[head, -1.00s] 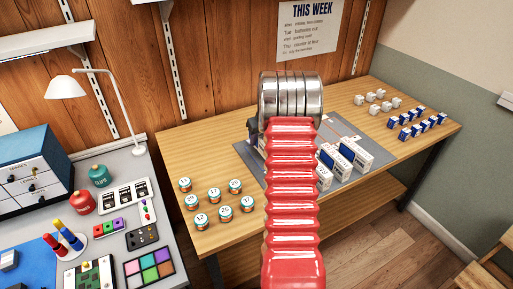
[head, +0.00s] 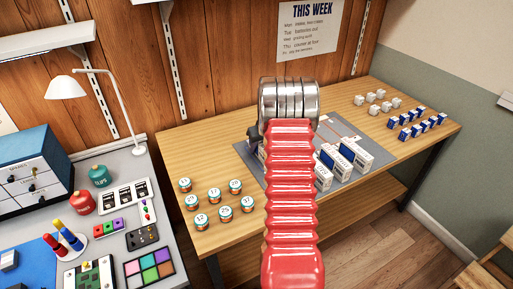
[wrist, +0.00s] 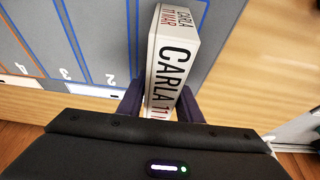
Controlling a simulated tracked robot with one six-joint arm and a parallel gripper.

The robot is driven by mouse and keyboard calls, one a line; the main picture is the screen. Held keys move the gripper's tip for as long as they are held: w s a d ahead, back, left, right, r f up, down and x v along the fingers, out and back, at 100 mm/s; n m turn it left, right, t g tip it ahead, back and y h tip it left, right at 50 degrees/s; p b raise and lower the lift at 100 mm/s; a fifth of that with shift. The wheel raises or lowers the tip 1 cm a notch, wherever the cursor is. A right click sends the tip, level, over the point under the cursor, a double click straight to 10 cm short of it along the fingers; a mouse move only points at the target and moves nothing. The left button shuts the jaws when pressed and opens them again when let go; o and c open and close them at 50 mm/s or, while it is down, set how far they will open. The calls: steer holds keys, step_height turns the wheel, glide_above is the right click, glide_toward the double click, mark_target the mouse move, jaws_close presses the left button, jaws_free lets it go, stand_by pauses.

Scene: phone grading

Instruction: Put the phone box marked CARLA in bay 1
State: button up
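The phone box marked CARLA 11MAR (wrist: 172,62) is white with black and red print. In the wrist view my gripper (wrist: 160,108) has a dark finger against each side of it and looks shut on it. The box is over the strip of the grey mat (wrist: 100,30) right of the bay numbered 2, between two blue lines; its own bay number is hidden. I cannot tell whether it rests on the mat or hangs just above. In the head view my red arm hides the gripper and most of that box.
Several white and blue phone boxes (head: 352,155) stand on the mat right of my arm. Numbered tins (head: 226,214) stand front left on the wooden table (head: 190,150). Small white (head: 380,94) and blue boxes (head: 417,130) stand at the right. A grey desk with a lamp (head: 66,88) is left.

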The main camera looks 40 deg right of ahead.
steer(key=o, duration=0.3)
steer(key=shift+r, duration=0.1)
steer(key=v, duration=1.2)
stand_by(0.6)
steer(key=shift+a+r, duration=0.1)
